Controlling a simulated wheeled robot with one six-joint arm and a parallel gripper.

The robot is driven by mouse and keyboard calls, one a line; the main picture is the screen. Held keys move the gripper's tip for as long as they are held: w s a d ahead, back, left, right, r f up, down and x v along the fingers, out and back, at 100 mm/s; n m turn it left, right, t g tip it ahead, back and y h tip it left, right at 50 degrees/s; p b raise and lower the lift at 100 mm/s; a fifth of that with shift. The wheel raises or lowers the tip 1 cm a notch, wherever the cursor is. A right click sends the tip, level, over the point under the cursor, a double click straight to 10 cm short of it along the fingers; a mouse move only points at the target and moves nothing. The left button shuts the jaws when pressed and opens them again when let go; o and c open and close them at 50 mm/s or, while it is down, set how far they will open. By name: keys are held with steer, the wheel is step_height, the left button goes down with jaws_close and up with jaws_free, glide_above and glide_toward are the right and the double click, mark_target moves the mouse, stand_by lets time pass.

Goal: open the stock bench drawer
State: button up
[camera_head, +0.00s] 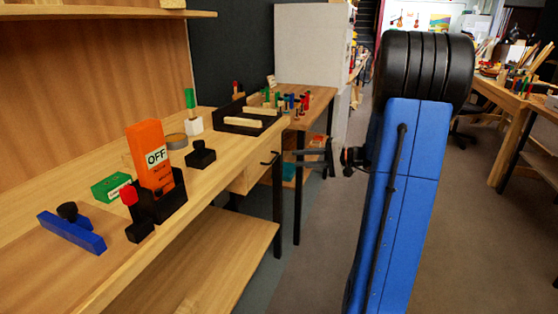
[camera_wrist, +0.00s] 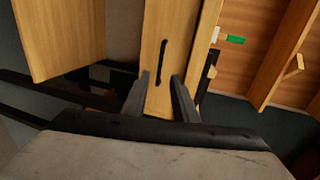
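The stock bench drawer (camera_head: 247,174) sits under the top of the wooden bench, with a pale wood front. Its black bar handle (camera_head: 270,159) sticks out towards my gripper. In the wrist view the drawer front (camera_wrist: 157,88) runs up the middle and the handle (camera_wrist: 161,57) lies lengthwise on it. My gripper (camera_head: 303,158) is to the right of the handle in the head view, with a gap between them. In the wrist view its two fingers (camera_wrist: 160,88) are apart with nothing between them, and the handle lies beyond the tips. The drawer looks shut.
A lower shelf (camera_head: 215,245) lies below. The floor (camera_head: 325,235) beside the bench is clear.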

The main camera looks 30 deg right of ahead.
steer(key=x, duration=0.9)
steer(key=shift+a, duration=0.1)
jaws_close()
stand_by(1.3)
